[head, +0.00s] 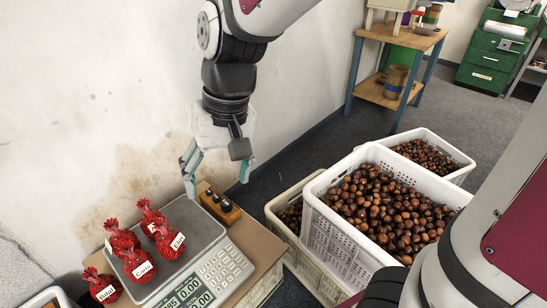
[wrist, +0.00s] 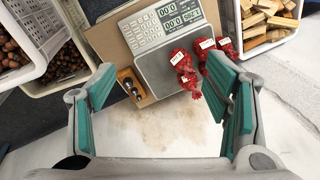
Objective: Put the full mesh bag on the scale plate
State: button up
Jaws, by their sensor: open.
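Several red mesh bags (head: 138,264) with white tags stand bunched on the left part of the grey scale plate (head: 196,226). In the wrist view red bags (wrist: 182,62) are on the right part of the plate (wrist: 150,72). My gripper (head: 218,166) is open and empty, above and behind the scale near the wall. Its teal-padded fingers (wrist: 168,98) are spread wide in the wrist view, with no bag between them.
A wooden block with black knobs (head: 220,205) stands beside the plate. White crates of chestnuts (head: 312,225) stand to the right. The stained wall (head: 80,110) is close behind.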

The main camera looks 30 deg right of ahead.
jog(key=s+d+r, duration=0.1)
jog(key=s+d, duration=0.2)
jog(key=s, duration=0.4)
jog(key=s+d+r+h, duration=0.1)
jog(key=s+d, duration=0.3)
jog(key=s, duration=0.3)
jog(key=s+d+r+h, duration=0.1)
jog(key=s+d+r, duration=0.1)
jog(key=s, duration=0.5)
jog(key=shift+s+d, duration=0.2)
jog(key=shift+d, duration=0.7)
notch_tip(320, 180, up, 23)
jog(key=t+p, duration=0.3)
jog(key=p, duration=1.8)
jog(key=shift+r+p, duration=0.15)
jog(key=shift+p, duration=0.2)
